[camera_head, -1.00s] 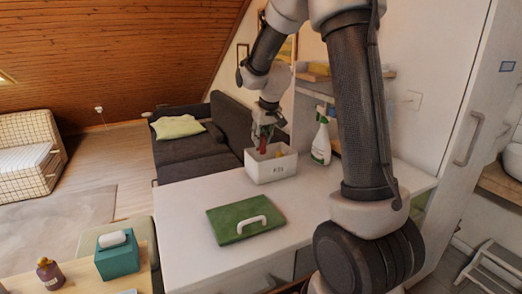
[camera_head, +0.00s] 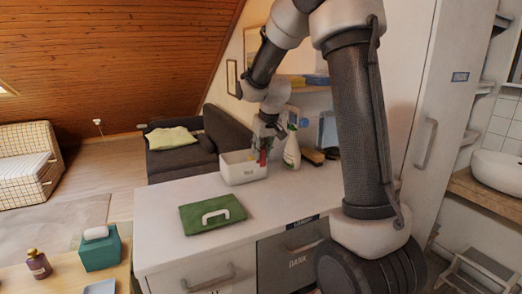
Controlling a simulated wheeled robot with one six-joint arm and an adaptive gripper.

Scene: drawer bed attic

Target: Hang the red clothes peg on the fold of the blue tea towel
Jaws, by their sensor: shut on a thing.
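My gripper (camera_head: 266,142) is near the right end of the white box (camera_head: 243,174) at the back of the white counter. It is shut on the red clothes peg (camera_head: 263,156), which shows as a small red strip below the fingers. The peg overlaps the box's right end in the picture; I cannot tell if they touch. A small blue folded thing (camera_head: 316,79) lies on the wall shelf behind my arm and may be the blue tea towel. Its fold is too small to make out.
A spray bottle (camera_head: 292,150) stands just right of my gripper. A wooden thing (camera_head: 312,157) lies behind. A teal tissue box (camera_head: 100,251) and brown bottle (camera_head: 38,264) stand at lower left.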

